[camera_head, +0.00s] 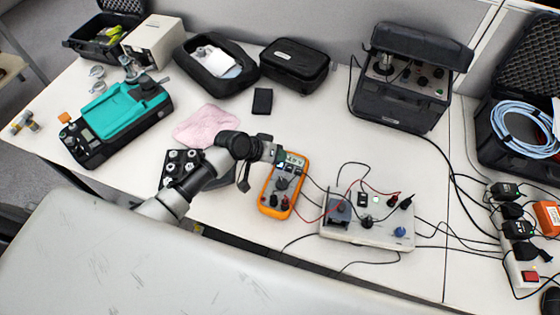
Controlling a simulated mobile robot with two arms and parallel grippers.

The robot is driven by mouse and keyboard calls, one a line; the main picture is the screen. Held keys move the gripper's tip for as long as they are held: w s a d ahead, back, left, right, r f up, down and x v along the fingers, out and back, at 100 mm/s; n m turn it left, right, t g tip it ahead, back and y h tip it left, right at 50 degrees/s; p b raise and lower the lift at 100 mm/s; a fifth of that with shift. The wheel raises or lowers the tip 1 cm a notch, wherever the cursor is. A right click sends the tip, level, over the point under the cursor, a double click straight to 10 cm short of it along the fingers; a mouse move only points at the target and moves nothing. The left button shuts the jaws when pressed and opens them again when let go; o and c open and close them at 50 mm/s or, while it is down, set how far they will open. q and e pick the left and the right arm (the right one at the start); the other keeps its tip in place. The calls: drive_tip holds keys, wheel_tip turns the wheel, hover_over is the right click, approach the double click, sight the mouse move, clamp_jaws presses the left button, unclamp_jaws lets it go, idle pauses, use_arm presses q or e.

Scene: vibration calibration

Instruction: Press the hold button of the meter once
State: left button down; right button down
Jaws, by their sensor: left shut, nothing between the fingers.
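The orange meter (268,200) lies on the white table near the middle of the head view, with its display at the far end and a dial and test-lead sockets below. My left gripper (281,156) is at the meter's upper left, by the display, and is shut with nothing in it. The gripper covers part of the meter's top, so the hold button cannot be made out, and I cannot tell whether the fingertips touch the meter. My right gripper is not in view.
Right of the meter stands a grey box with knobs (345,231), joined by red and black leads. A pink cloth (205,126), a teal device (118,112) and a black case (295,65) lie behind and left. A dark instrument case (398,108) stands at the back right.

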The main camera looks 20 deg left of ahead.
use_arm(q)
drive_tip(key=shift+r, duration=0.1)
wheel_tip(320, 180, up, 5)
drive_tip(key=p, duration=0.4)
drive_tip(key=shift+p, duration=0.4)
idle(0.6)
